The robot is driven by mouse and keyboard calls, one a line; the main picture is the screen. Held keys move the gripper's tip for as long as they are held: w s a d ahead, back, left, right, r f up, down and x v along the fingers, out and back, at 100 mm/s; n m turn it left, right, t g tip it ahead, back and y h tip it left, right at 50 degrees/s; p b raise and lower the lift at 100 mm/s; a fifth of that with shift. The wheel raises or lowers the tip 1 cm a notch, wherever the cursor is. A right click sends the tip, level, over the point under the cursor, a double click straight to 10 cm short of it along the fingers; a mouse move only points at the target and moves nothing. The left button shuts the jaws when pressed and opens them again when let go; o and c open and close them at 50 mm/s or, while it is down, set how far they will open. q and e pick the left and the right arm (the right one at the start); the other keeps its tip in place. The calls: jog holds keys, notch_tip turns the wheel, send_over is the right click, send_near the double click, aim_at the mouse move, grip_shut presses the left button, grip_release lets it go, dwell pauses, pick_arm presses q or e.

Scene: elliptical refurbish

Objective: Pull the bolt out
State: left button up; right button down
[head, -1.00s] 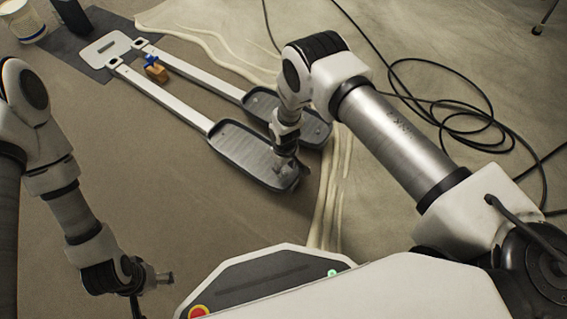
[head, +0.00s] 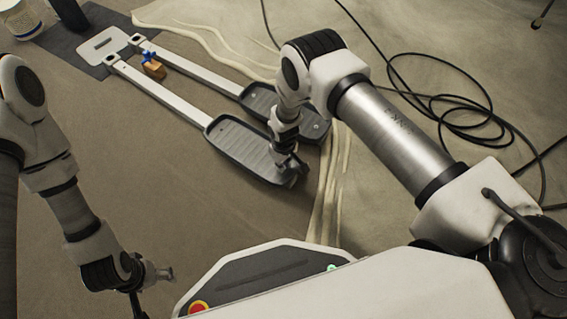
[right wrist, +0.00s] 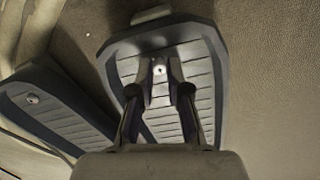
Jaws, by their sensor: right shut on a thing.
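Two grey ribbed foot pedals on light grey bars lie on the floor in the head view, the near pedal (head: 235,144) and the far pedal (head: 262,98). My right gripper (head: 292,172) is down at the right end of the near pedal. In the right wrist view the fingers of my right gripper (right wrist: 160,68) are shut on a small silver bolt (right wrist: 159,70) over the near pedal's ribbed surface (right wrist: 198,85). Whether the bolt still sits in its hole is hidden. Another bolt (right wrist: 33,99) sits on the far pedal. My left gripper (head: 163,273) hangs at lower left, its opening unclear.
A small orange block with a blue top (head: 153,66) lies between the bars. A dark mat (head: 80,48), a white tub (head: 20,20) and a dark container (head: 70,14) are at upper left. Black cables (head: 460,115) coil at right. The floor left of the pedals is clear.

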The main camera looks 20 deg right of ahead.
jog(key=shift+r+p, duration=0.85)
jog(key=shift+r, duration=0.3)
jog(key=shift+r+p, duration=1.7)
jog(key=shift+r, duration=0.3)
